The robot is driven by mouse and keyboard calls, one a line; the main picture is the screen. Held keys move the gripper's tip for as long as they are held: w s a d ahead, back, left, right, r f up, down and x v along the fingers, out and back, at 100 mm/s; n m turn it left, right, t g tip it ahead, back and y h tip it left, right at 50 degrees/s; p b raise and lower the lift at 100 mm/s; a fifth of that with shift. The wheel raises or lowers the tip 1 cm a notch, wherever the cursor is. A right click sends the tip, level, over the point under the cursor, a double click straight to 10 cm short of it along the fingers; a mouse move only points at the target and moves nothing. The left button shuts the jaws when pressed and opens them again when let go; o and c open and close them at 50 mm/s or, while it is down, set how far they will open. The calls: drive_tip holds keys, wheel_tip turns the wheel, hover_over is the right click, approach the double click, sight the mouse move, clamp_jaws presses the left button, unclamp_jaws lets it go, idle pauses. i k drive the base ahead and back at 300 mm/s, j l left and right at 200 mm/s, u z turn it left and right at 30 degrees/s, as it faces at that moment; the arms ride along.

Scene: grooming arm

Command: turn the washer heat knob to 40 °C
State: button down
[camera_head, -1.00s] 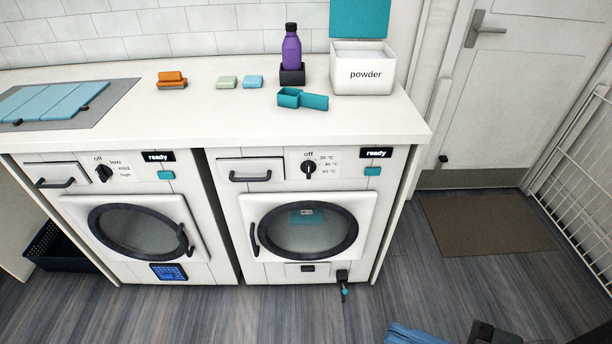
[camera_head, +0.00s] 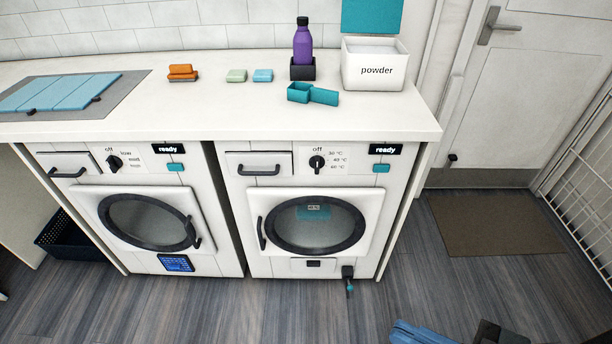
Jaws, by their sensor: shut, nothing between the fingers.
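The washer (camera_head: 350,260) is the right-hand white machine under the counter, with a round dark-rimmed door that is closed. Its heat knob (camera_head: 317,163) is small and black, on the upper panel beside the drawer handle. The knob's pale mark points up toward "off". The temperature labels (camera_head: 337,160) are printed to the knob's right, with 40 °C in the middle. The washer display (camera_head: 385,150) reads "ready". My gripper's fingers do not show; only blue and dark parts, seemingly of my arm, show at the bottom right edge, well away from the knob.
A similar machine (camera_head: 205,255) with a low-to-high knob (camera_head: 114,163) stands at left. The counter (camera_head: 210,115) holds a powder box (camera_head: 372,72), a purple bottle (camera_head: 303,45) and a teal scoop (camera_head: 312,95). The floor before the machines (camera_head: 270,310) is clear.

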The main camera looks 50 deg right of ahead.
sight(316, 163)
drive_tip(key=i+z, duration=0.1)
drive_tip(key=z, duration=0.75)
drive_tip(key=i+j+z, duration=0.4)
drive_tip(key=j+z, duration=0.2)
drive_tip(key=i+j+z, duration=0.1)
drive_tip(key=j+z, duration=0.2)
drive_tip(key=i+j, duration=0.1)
drive_tip(key=j, duration=0.2)
drive_tip(key=i+j, duration=0.1)
drive_tip(key=j, duration=0.55)
drive_tip(key=i+z, duration=0.05)
drive_tip(key=i, duration=0.05)
